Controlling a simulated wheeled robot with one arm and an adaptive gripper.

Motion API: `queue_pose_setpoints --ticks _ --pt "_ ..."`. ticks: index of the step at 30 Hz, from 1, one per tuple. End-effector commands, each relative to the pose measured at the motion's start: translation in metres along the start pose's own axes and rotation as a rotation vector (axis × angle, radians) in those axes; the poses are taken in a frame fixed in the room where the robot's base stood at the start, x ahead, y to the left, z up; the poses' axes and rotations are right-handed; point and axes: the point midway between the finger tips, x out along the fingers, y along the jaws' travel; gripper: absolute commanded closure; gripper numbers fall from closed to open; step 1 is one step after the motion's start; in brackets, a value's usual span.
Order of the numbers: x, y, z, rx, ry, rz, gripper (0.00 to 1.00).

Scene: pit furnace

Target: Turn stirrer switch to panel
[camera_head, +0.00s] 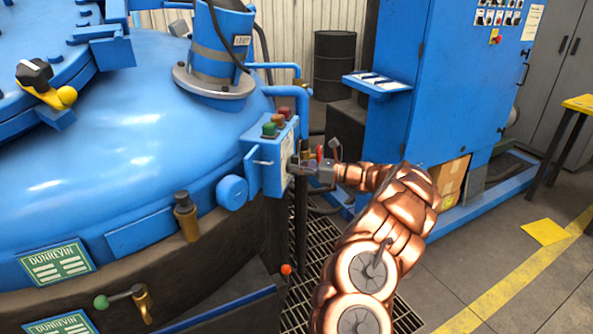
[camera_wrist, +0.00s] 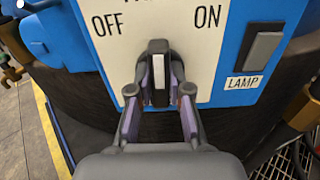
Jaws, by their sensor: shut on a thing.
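The switch (camera_wrist: 159,62) is a black knob with a white stripe on a white plate (camera_wrist: 185,25). The plate reads OFF on the left and ON on the right, and a word above is cut off by the picture edge. The knob stands upright with its stripe vertical, between the two words. My gripper (camera_wrist: 159,88) has a finger on each side of the knob and is shut on it. In the head view my gripper (camera_head: 300,168) is at the right side of the blue control box (camera_head: 262,172), and the knob is hidden there.
A grey rocker switch (camera_wrist: 263,50) labelled LAMP sits right of the knob. Red and green buttons (camera_head: 276,124) are on top of the box. The blue furnace vessel (camera_head: 120,140) is left, a blue cabinet (camera_head: 415,100) behind. Floor is open at lower right.

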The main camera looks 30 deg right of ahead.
Motion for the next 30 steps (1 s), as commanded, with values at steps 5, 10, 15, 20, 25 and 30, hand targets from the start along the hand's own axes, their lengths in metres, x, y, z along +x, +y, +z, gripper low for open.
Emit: queue_pose_setpoints --ticks 5,10,15,20,25,30 --pt "-0.0001 0.0001 -0.0011 -0.033 0.001 0.000 1.00" --pt "0.0000 0.0003 -0.0007 -0.042 0.001 0.001 1.00" --pt "0.0000 0.0002 -0.0006 -0.041 0.001 0.001 1.00" --pt "0.0000 0.0002 -0.0007 -0.041 0.001 0.001 0.75" --pt "0.0000 0.0001 -0.0004 -0.041 0.001 0.001 0.57" --pt "0.0000 0.0001 -0.0001 -0.041 0.001 0.001 0.56"
